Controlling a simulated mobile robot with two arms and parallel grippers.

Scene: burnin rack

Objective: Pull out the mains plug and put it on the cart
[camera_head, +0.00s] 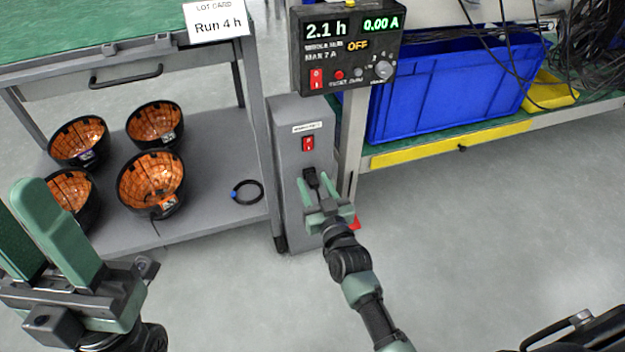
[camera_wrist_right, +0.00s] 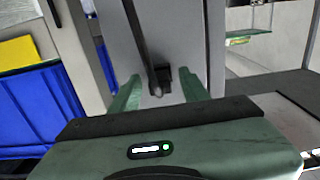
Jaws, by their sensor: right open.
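The black mains plug (camera_head: 311,177) sits at the front of a grey upright box (camera_head: 290,142), below a red switch (camera_head: 308,143). In the right wrist view the plug (camera_wrist_right: 162,76) and its cable show between my fingers. My right gripper (camera_head: 318,188) is open, with a finger on each side of the plug; I cannot tell whether they touch it. It also shows in the right wrist view (camera_wrist_right: 158,92). My left gripper (camera_head: 52,235) is at the lower left, in front of the cart, away from the plug. The grey cart (camera_head: 215,150) stands left of the box.
A blue crate (camera_head: 440,95) stands right on a bench shelf.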

